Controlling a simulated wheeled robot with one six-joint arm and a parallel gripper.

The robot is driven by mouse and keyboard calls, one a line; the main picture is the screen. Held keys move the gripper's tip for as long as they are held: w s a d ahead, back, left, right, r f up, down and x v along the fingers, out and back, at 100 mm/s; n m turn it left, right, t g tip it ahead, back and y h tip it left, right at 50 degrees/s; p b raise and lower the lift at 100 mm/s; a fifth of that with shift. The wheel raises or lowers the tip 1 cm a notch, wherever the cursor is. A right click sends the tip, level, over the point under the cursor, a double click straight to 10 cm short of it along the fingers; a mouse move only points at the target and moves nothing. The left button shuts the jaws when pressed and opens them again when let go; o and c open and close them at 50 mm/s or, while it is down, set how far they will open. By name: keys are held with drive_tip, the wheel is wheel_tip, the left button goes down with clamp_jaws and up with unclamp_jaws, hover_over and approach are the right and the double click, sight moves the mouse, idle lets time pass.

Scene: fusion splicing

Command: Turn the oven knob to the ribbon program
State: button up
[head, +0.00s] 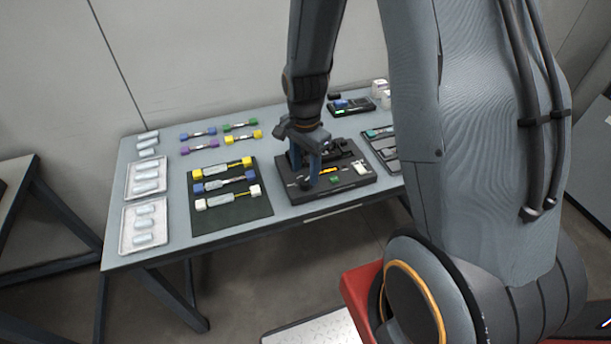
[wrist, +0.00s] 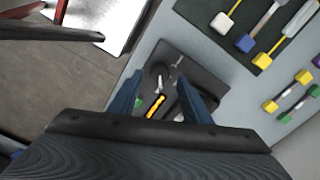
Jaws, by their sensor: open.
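The black splicing unit (head: 352,182) sits on the grey table, with a lit orange strip and a green button on its top. In the wrist view its dark panel (wrist: 205,68) shows a round dark knob (wrist: 158,70) with a pale pointer beside the orange strip. I cannot read the program marks or tell the knob's setting. My gripper (head: 304,172) is over the unit's left part, pointing down. In the wrist view my gripper (wrist: 160,97) has its two blue fingers apart, with the knob showing beyond and between them. Nothing is held. Contact with the knob is not visible.
A black mat (head: 233,216) with several capped holders lies left of the unit. White trays (head: 134,238) with pale cylinders stand farther left. Colored holders (head: 199,146) lie behind. A dark tray (head: 380,143) and small device (head: 352,107) stand to the right and behind.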

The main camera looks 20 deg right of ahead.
sight(305, 182)
drive_tip(key=shift+r+b, duration=0.4)
drive_tip(key=shift+r, duration=1.85)
drive_tip(key=s+r+n+b, duration=0.1)
drive_tip(key=s+r+n, duration=0.2)
drive_tip(key=s+n, duration=0.2)
drive_tip(key=s+r+n+t, duration=0.1)
drive_tip(key=s+r+n, duration=0.2)
drive_tip(key=s+n, duration=0.2)
drive_tip(key=n, duration=0.3)
drive_tip(key=shift+b, duration=0.4)
